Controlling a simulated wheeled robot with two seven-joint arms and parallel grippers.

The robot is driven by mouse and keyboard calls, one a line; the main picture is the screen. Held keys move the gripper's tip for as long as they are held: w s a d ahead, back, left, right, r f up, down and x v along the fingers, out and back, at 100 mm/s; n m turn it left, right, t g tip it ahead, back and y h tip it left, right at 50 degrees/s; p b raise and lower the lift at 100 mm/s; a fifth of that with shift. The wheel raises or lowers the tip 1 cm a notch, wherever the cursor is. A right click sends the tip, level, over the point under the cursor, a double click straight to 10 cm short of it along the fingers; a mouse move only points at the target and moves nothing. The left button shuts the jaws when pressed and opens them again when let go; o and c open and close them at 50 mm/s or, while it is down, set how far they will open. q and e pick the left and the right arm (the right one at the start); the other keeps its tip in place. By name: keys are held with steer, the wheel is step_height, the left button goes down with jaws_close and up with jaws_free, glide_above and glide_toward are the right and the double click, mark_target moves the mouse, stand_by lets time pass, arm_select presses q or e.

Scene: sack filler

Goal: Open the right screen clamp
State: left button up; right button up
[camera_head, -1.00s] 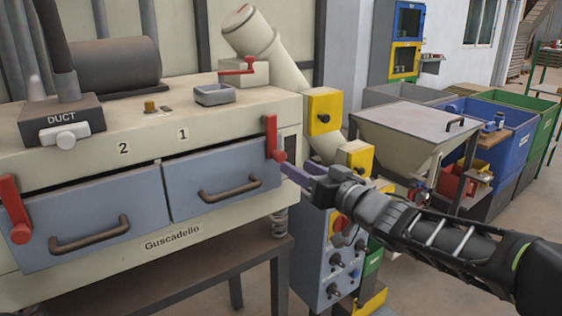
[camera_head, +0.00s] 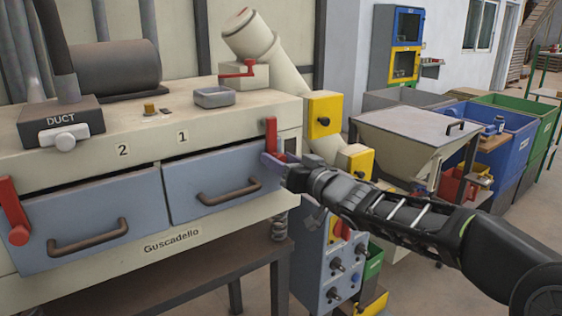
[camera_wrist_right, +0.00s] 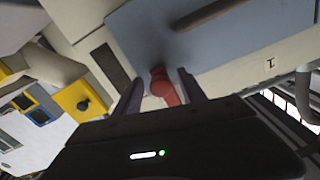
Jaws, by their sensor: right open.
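The right screen clamp (camera_head: 271,136) is a red lever at the right end of the screen machine's front, beside drawer 1. Its handle stands upright. My right gripper (camera_head: 274,162) is at the clamp's lower end, and its purple-grey fingers partly hide the pivot. In the right wrist view the clamp's round red end (camera_wrist_right: 161,82) lies between the two open fingers (camera_wrist_right: 160,88). I cannot tell whether a finger touches it. The left screen clamp (camera_head: 14,211) is a similar red lever at the left edge. My left gripper is not in view.
Two blue-grey drawers, 2 (camera_head: 95,219) and 1 (camera_head: 222,184), have brown handles. A control panel (camera_head: 331,262) with knobs stands below my right forearm. A yellow switch box (camera_head: 323,117) and a hopper (camera_head: 405,148) are to the right.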

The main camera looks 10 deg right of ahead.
jaws_close()
stand_by(0.4)
stand_by(0.9)
